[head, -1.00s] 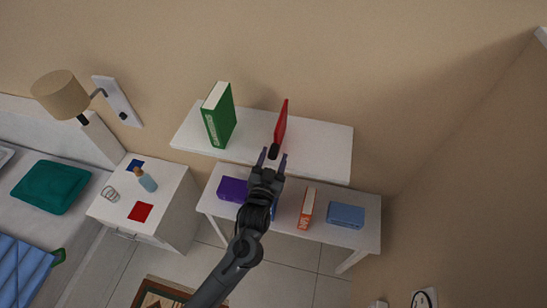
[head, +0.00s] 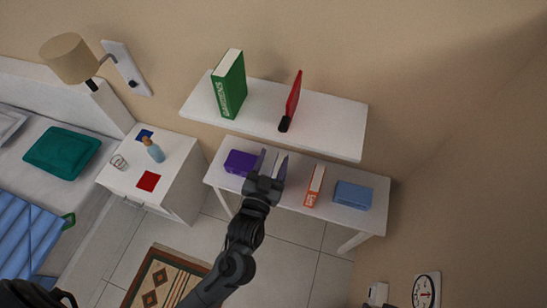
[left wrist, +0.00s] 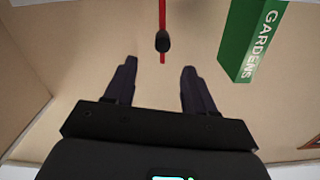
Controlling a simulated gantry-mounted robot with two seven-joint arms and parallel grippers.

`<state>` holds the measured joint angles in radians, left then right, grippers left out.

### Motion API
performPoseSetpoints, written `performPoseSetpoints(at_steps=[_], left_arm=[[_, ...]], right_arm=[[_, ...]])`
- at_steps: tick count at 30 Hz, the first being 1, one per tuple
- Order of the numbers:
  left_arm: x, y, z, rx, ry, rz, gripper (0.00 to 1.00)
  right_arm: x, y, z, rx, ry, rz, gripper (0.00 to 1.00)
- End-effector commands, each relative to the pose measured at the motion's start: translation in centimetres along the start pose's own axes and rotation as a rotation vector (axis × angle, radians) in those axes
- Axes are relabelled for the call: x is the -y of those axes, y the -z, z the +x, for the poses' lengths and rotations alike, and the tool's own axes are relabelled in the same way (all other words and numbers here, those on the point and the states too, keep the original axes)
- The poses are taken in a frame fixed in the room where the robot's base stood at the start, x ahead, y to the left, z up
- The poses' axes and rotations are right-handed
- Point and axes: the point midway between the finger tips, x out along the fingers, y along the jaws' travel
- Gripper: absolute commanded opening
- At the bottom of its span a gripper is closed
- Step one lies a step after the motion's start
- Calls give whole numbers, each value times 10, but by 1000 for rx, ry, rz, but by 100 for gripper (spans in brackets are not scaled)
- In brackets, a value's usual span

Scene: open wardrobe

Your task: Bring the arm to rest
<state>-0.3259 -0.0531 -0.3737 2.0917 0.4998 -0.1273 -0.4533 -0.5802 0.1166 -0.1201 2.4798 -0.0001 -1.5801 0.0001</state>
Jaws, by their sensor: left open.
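My left gripper (head: 272,165) is open and empty in the head view. It hangs in front of the lower white table (head: 335,222), below the upper shelf. In the left wrist view its two dark fingers (left wrist: 155,85) stand apart with nothing between them. A thin red item (head: 291,97) with a black end stands on the upper white shelf (head: 335,135). It also shows ahead of the fingers in the left wrist view (left wrist: 162,15), apart from them. My right gripper does not show; a dark part of mine is at the bottom left corner.
A green book (head: 230,84) stands on the shelf. A purple box (head: 239,162), an orange book (head: 314,186) and a blue box (head: 352,195) are on the table. A white nightstand (head: 178,190) and the bed (head: 75,215) are at left. Floor shows below the table.

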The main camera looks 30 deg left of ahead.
Motion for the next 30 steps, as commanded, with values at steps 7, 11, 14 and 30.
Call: performPoseSetpoints(at_steps=[7, 11, 14, 30], left_arm=[[0, 0, 0, 0, 0, 0, 55], [1, 0, -2, 8, -2, 2, 55], [6, -2, -10, 34, -5, 20, 55], [57, -17, -111, 699, -360, 78, 55]], right_arm=[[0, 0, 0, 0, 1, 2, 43], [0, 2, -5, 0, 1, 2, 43], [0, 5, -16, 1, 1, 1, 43], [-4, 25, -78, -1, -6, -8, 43]])
